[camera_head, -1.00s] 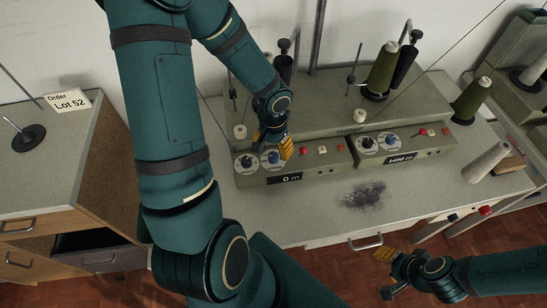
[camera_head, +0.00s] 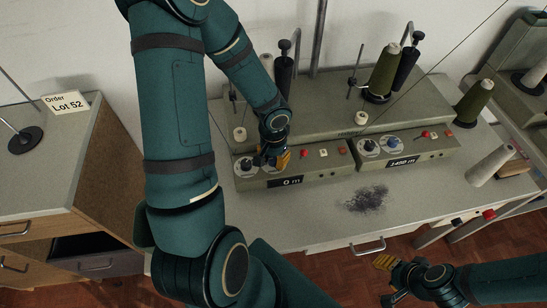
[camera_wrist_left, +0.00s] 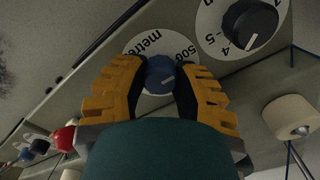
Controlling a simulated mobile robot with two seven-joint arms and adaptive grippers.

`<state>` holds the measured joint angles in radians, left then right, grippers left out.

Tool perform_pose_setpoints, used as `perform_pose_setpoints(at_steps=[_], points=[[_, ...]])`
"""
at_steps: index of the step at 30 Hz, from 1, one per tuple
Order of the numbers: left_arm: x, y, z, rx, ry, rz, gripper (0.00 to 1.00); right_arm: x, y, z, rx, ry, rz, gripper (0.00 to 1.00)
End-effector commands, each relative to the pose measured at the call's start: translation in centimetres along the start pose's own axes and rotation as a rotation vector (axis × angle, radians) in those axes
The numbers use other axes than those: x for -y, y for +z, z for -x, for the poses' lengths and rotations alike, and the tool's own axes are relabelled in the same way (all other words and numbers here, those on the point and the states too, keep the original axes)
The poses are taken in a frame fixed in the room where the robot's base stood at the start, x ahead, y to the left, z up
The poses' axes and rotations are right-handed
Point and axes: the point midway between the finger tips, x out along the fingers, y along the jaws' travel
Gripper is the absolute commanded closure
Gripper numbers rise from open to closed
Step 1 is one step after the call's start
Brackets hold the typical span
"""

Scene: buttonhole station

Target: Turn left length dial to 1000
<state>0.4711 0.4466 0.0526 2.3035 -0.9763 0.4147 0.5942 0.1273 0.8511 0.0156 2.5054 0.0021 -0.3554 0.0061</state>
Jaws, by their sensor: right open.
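The left length dial is a blue knob (camera_wrist_left: 160,76) on a white disc with "metre" and "500" readable in the left wrist view. My left gripper (camera_wrist_left: 160,88) has its orange fingers on both sides of this knob, black pads close to it; whether they press on it I cannot tell. In the head view my left gripper (camera_head: 271,159) largely hides the knob. The display (camera_head: 287,181) below reads "0 m". A black knob (camera_wrist_left: 250,24) sits on the neighbouring dial. My right gripper (camera_head: 384,280) is open and empty, in front of the table.
A second panel to the right has black and blue knobs (camera_head: 381,145) and a display (camera_head: 402,162) reading "1450 m". Red buttons (camera_head: 304,154) sit right of my left gripper. Thread cones (camera_head: 384,72) stand behind. A dark thread tangle (camera_head: 367,198) lies on the table.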

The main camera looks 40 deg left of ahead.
Motion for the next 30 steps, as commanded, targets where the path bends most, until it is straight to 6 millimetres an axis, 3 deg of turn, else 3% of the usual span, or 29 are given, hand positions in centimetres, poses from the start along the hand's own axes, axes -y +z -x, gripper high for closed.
perform_pose_setpoints(at_steps=[11,30], points=[[-0.02,-0.01,0.01,0.000,0.000,-0.078,1.00,0.00,-0.02,0.02,0.000,0.000,0.000,0.53],[-0.03,0.00,0.06,0.000,0.001,-0.576,1.00,0.24,-0.29,0.65,-0.006,0.001,-0.002,0.53]])
